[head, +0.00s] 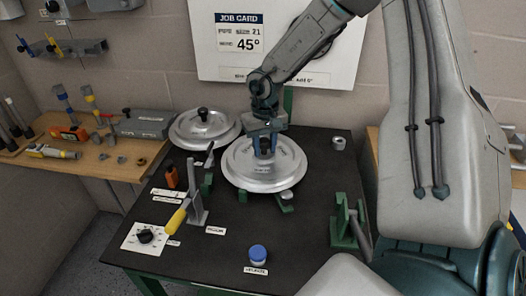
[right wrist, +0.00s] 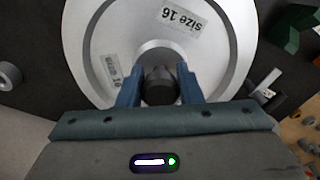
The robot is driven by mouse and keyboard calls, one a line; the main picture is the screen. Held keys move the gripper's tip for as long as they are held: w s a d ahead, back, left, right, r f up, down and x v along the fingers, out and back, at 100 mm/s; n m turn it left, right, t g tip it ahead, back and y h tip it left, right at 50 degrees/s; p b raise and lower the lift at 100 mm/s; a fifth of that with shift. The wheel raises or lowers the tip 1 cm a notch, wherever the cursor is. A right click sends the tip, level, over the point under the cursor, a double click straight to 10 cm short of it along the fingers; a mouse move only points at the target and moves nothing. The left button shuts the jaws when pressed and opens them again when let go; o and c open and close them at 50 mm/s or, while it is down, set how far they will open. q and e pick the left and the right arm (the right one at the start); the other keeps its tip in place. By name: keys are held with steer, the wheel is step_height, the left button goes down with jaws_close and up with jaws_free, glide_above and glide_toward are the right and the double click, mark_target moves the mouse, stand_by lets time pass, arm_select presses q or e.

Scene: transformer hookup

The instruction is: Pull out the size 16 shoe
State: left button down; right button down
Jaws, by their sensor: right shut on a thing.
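The size 16 shoe (head: 266,176) is a round silver disc on the black table, resting at green supports. In the right wrist view the size 16 shoe (right wrist: 217,47) shows two "size 16" labels and a dark central knob (right wrist: 158,86). My right gripper (head: 264,146) comes down from above and is shut on that knob, a blue finger on each side. It also fills the lower part of the right wrist view (right wrist: 159,90). My left gripper is not in view.
A second silver disc (head: 204,128) with a black knob lies behind left. The job card (head: 239,33) reads size 21, 45°.

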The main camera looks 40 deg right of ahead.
stand_by(0.3)
steer(key=shift+w+d+r, duration=0.1)
steer(key=shift+w+r, duration=0.1)
steer(key=shift+r, duration=0.05)
steer(key=shift+r+p, duration=0.3)
steer(key=shift+r, duration=0.15)
steer(key=c, duration=0.9)
jaws_free()
steer(key=shift+f, duration=0.1)
steer(key=shift+r+p, duration=1.05)
steer(key=shift+r, duration=1.45)
